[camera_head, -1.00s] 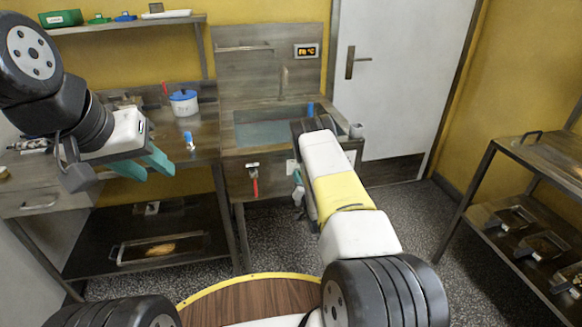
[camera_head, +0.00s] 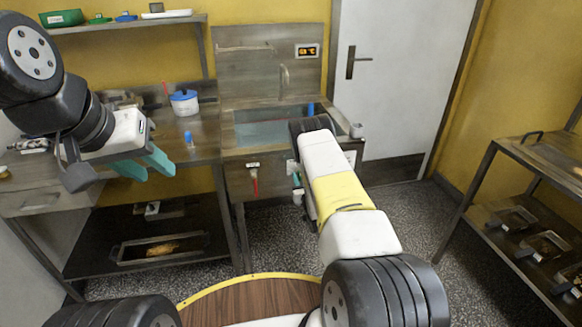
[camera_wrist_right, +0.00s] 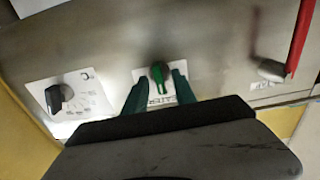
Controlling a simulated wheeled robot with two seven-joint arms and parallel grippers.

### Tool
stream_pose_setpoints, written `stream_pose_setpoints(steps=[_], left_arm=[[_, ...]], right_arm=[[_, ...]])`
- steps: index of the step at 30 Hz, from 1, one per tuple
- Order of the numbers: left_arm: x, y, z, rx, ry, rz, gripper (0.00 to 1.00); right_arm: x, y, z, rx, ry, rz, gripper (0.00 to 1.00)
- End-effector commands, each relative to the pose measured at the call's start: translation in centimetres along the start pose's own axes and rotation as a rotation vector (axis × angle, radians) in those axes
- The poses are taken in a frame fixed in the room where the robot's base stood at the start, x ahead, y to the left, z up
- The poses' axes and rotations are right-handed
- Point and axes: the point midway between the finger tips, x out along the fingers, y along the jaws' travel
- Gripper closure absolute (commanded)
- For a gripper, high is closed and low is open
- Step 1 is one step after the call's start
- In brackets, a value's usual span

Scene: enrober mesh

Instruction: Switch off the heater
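The heater switch (camera_wrist_right: 160,74) is a green knob on a small white plate whose lettering is partly hidden, on the metal front panel of the sink unit. In the right wrist view my right gripper (camera_wrist_right: 157,92) is open, with one teal finger on each side of the knob and visible gaps between. The knob's grip points down toward the gripper. In the head view my right gripper is mostly hidden behind my arm, near the panel. My left gripper (camera_head: 152,169) is open and empty, in front of the left workbench.
A black dial (camera_wrist_right: 56,97) on a white plate and a red valve handle (camera_wrist_right: 299,38) flank the switch. The sink basin (camera_head: 272,132) is above, with a lit temperature display (camera_head: 307,51) on the backsplash. A blue-lidded pot (camera_head: 184,103) stands on the left bench.

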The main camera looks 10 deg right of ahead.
Motion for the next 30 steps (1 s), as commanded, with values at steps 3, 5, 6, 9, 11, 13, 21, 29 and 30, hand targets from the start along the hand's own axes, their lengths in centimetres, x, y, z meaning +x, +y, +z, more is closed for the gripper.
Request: stream_pose_setpoints(steps=[3, 5, 6, 9, 11, 13, 21, 29, 30], left_arm=[[0.0, 0.0, 0.0, 0.0, 0.0, 0.0, 0.64], [0.0, 0.0, 0.0, 0.0, 0.0, 0.0, 0.64], [0.0, 0.0, 0.0, 0.0, 0.0, 0.0, 0.64], [0.0, 0.0, 0.0, 0.0, 0.0, 0.0, 0.64], [0.0, 0.0, 0.0, 0.0, 0.0, 0.0, 0.64], [0.0, 0.0, 0.0, 0.0, 0.0, 0.0, 0.64], [0.0, 0.0, 0.0, 0.0, 0.0, 0.0, 0.64], [0.0, 0.0, 0.0, 0.0, 0.0, 0.0, 0.64], [0.0, 0.0, 0.0, 0.0, 0.0, 0.0, 0.64]], right_arm=[[-0.1, 0.0, 0.1, 0.001, -0.001, 0.0, 0.67], [-0.2, 0.0, 0.1, 0.001, -0.002, 0.0, 0.67], [-0.4, 0.0, 0.1, 0.001, -0.002, 0.0, 0.67], [-1.5, 0.0, 0.2, 0.002, -0.005, 0.0, 0.67], [-2.5, 0.0, 0.2, 0.002, -0.006, 0.0, 0.67], [-3.7, 0.0, 0.2, 0.002, -0.006, 0.0, 0.67], [-7.4, 0.0, 0.1, 0.001, -0.003, 0.001, 0.67], [-7.8, 0.0, 0.0, 0.001, 0.0, -0.001, 0.67], [-7.8, 0.0, 0.0, 0.001, 0.0, -0.001, 0.67]])
